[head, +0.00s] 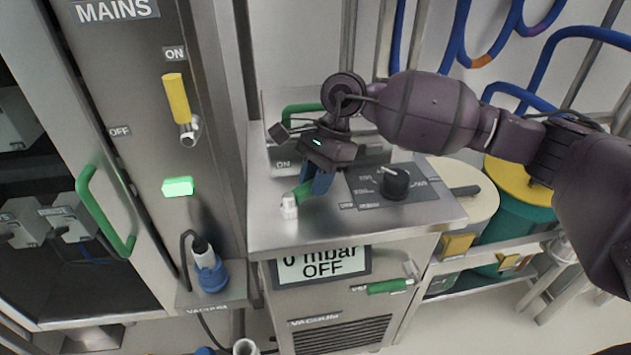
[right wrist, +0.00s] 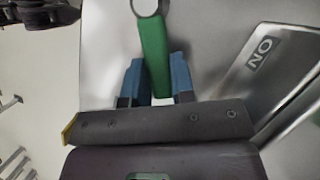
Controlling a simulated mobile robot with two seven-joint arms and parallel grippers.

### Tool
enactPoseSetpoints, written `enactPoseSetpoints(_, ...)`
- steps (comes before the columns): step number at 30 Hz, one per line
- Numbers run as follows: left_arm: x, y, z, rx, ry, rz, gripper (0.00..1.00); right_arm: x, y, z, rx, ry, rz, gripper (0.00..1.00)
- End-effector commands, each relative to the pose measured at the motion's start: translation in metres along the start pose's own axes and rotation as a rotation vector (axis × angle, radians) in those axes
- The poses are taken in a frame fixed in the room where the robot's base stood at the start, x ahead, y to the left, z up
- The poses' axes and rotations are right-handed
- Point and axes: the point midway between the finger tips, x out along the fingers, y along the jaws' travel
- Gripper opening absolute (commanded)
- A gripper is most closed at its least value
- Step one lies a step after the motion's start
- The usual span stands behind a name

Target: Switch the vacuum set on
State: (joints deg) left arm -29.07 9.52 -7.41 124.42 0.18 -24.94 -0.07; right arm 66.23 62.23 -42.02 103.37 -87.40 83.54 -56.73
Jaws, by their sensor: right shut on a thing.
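The vacuum set (head: 262,225) is a steel cabinet with a display (head: 322,265) reading "0 mbar OFF". A green lever (head: 303,193) with a pale metal pivot (head: 289,207) is on its top; the lever also shows in the right wrist view (right wrist: 153,50). My right gripper (head: 315,184) is shut on this green lever, with its blue fingers (right wrist: 158,85) on either side of it. An "ON" label (head: 283,164) is on the top behind the gripper; the wrist partly hides this area. My left gripper is not in view.
A black knob (head: 394,183) stands right of the gripper. A green-handled valve (head: 388,286) is on the front. The mains cabinet (head: 145,150), with a yellow lever (head: 176,98) and lit green lamp (head: 178,187), stands at left. Drums (head: 525,225) and blue hoses (head: 545,70) are at right.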

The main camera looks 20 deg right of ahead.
Motion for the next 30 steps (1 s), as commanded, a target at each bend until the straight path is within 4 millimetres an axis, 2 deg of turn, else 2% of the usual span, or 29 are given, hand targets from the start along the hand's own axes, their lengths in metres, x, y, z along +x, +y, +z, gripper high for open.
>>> enactPoseSetpoints(13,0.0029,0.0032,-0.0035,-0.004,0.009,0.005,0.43,0.0001,-0.0008,0.0001,-0.011,0.000,0.005,0.00)
enactPoseSetpoints(14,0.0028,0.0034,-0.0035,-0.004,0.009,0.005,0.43,0.0001,-0.0008,0.0001,-0.011,0.000,0.005,0.26)
enactPoseSetpoints(18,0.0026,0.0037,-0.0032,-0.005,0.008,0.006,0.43,0.0002,-0.0007,0.0001,-0.010,0.000,0.005,0.48)
enactPoseSetpoints(26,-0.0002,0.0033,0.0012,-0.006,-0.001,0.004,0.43,-0.0002,-0.0007,0.0000,-0.010,0.000,0.004,0.49)
enactPoseSetpoints(30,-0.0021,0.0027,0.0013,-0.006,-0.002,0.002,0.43,-0.0082,-0.0012,0.0002,-0.010,0.002,0.001,0.49)
